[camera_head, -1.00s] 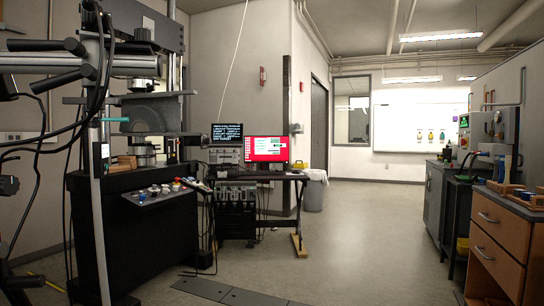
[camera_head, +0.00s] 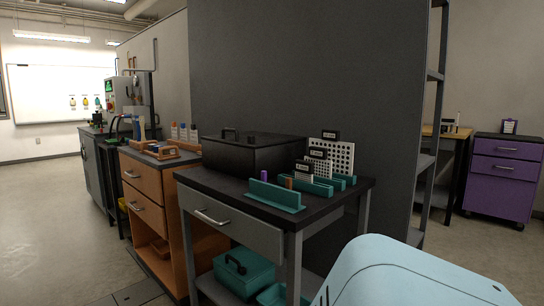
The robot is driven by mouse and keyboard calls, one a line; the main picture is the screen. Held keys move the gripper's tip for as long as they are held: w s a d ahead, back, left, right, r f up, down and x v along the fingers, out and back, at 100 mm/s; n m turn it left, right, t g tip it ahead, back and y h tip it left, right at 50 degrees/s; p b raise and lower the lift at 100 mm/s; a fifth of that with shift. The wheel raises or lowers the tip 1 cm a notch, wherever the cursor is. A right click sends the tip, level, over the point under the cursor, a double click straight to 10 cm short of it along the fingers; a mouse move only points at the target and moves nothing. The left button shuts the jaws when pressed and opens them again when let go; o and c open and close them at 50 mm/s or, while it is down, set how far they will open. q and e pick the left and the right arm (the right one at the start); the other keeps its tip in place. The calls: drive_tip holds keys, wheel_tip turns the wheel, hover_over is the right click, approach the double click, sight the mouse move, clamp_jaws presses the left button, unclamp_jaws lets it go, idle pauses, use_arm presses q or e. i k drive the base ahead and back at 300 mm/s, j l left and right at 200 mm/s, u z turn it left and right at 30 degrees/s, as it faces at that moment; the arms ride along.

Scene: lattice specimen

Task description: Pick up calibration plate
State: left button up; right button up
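White plates with dark dots and black label tabs stand upright in teal holders on a dark-topped table (camera_head: 222,184). The largest dotted plate (camera_head: 333,154) is at the back, and a smaller dotted plate (camera_head: 318,166) stands in front of it. A still smaller white plate (camera_head: 304,173) is nearest. The labels are too small to read, so I cannot tell which one is the calibration plate. Neither of my grippers is in view.
A black lidded case (camera_head: 250,153) and a teal angled holder (camera_head: 275,194) share the tabletop. A teal box (camera_head: 243,272) is on the shelf below. A pale blue rounded shape (camera_head: 400,275) fills the lower right. A wooden drawer cabinet (camera_head: 145,200) adjoins the table; open floor lies left.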

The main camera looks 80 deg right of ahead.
sight(341, 154)
drive_tip(key=z, duration=2.75)
